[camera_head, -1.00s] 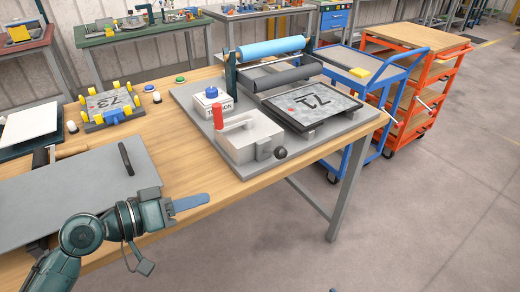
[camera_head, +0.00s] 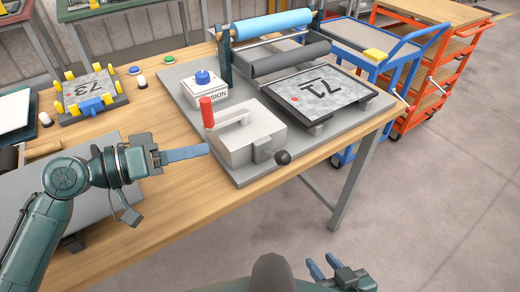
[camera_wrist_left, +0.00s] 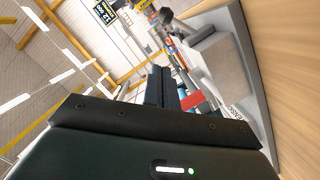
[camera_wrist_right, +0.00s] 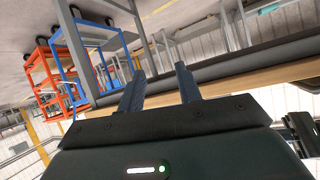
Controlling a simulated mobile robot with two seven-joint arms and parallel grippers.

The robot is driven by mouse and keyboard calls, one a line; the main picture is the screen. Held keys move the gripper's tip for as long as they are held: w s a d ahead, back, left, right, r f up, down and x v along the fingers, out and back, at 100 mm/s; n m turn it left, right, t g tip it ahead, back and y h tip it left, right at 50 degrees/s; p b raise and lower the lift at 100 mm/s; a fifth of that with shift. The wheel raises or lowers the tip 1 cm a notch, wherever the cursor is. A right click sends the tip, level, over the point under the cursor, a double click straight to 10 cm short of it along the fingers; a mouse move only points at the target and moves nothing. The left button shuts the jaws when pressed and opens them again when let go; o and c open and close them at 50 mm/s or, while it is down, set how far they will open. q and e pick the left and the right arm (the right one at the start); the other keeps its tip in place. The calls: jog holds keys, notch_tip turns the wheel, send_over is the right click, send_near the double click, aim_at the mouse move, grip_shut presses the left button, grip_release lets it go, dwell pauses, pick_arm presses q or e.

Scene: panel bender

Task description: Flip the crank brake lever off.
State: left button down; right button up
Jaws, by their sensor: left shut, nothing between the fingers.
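A red upright lever (camera_head: 207,112) stands at the left end of a grey box (camera_head: 247,138) on the bender's base plate; I take it for the crank brake lever. A crank with a black knob (camera_head: 283,157) is at the box's front right. My left gripper (camera_head: 207,151) is shut and empty, pointing right, just left of the box and below the red lever in the picture. Whether it touches the box is unclear. In the left wrist view, a red part (camera_wrist_left: 192,101) shows right of the fingers (camera_wrist_left: 161,75). My right gripper (camera_head: 321,265) is open and empty, low in front of the table.
A white box with a blue knob (camera_head: 203,79) stands behind the lever. A grey panel (camera_head: 65,187) is left.

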pick_arm(q)
jog(key=p, duration=0.2)
send_near(275, 156)
jog(key=w+d+r, duration=0.3)
jog(key=w, duration=0.2)
jog(key=d+f, duration=0.1)
jog(key=s+d+f, duration=0.1)
jog(key=d+f, duration=0.1)
jog(key=shift+p, duration=0.3)
pick_arm(e)
jog(key=shift+w+d+r+n, duration=0.1)
jog(key=shift+r+n, duration=0.05)
jog(key=shift+r, duration=0.3)
jog(key=shift+d+r+n, duration=0.1)
jog(key=shift+r+n, duration=0.05)
jog(key=shift+r, duration=0.25)
